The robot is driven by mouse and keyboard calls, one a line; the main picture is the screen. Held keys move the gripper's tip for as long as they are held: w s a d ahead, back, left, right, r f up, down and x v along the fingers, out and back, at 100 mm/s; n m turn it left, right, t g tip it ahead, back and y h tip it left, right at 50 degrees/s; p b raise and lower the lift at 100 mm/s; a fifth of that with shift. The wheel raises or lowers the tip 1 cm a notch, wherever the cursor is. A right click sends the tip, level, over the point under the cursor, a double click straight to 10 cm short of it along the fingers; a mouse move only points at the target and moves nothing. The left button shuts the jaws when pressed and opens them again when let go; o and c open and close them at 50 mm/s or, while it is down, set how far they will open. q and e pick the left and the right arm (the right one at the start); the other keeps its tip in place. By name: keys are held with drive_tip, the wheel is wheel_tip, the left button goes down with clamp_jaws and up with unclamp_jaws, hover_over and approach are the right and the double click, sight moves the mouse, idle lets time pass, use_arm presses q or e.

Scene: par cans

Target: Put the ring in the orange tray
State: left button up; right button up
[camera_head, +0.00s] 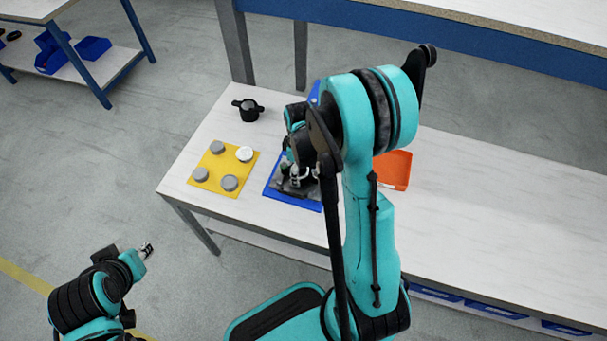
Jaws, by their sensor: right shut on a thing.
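The orange tray (397,168) lies on the white table, partly hidden behind my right arm. My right gripper (292,182) is low over the blue tray (311,205), left of the orange tray. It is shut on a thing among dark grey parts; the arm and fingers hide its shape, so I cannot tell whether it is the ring. No ring shows clearly elsewhere. My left gripper (147,249) is off the table at the lower left, away from the trays; its finger opening is too small to tell.
A yellow mat (216,185) holds several grey round pieces and a white one (245,154). A black can with side handles (248,109) stands behind it. The table's right side (490,220) is clear. Another bench (500,20) is behind, and a shelf with blue bins (93,48) is far left.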

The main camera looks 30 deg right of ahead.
drive_tip(key=shift+r+p, duration=2.25)
drive_tip(key=shift+r, duration=0.75)
drive_tip(key=shift+r, duration=0.1)
drive_tip(key=shift+r+p, duration=1)
drive_tip(key=shift+r, duration=0.4)
